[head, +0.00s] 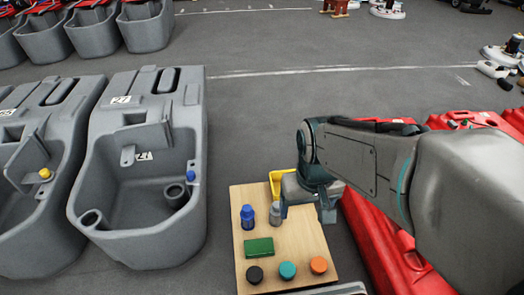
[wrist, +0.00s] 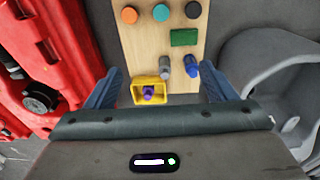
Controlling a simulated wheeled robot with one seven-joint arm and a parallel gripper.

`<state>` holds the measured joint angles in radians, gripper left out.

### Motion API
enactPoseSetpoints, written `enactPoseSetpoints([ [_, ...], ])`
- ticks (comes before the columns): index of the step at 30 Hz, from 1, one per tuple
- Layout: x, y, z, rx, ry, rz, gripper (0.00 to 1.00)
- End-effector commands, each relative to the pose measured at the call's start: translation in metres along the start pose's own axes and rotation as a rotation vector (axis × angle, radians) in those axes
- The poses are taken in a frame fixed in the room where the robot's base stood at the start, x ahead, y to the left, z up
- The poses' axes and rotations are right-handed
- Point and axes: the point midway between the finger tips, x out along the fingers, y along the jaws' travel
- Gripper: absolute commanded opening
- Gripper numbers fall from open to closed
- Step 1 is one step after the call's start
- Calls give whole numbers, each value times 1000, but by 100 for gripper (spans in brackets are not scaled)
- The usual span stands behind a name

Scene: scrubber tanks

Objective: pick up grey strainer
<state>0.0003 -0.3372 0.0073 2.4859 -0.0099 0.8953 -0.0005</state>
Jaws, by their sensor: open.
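The grey strainer (head: 276,216) stands on the wooden board, just right of a blue strainer (head: 248,216). In the wrist view the grey strainer (wrist: 164,67) lies ahead of the fingers, a little right of the middle, with the blue one (wrist: 192,67) to its right. My gripper (head: 307,207) is open and empty above the board's right part, and partly overlaps the strainer's surroundings in the head view. In the wrist view my gripper (wrist: 158,85) has its blue fingers wide apart, at the left and right. I cannot tell its exact height above the strainer.
The board (head: 308,245) also bears a green block (head: 258,247) and black (head: 254,275), teal (head: 288,270) and orange (head: 319,265) caps. A yellow bin (wrist: 137,95) holding a purple piece stands close to the grey strainer. Grey tanks (head: 190,120) stand left, red tanks (head: 365,225) right.

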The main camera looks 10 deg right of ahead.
Motion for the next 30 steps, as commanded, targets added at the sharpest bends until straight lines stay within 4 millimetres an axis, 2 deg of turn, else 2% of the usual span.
enactPoseSetpoints([
  [7, 8, 13, -56, -93, -43, 80, 77],
  [14, 41, 23, -119, -223, -81, 133, 77],
  [21, 95, 26, -174, -359, -108, 134, 77],
  [26, 141, 23, -201, -443, -116, 107, 77],
  [30, 185, 18, -218, -509, -117, 67, 77],
])
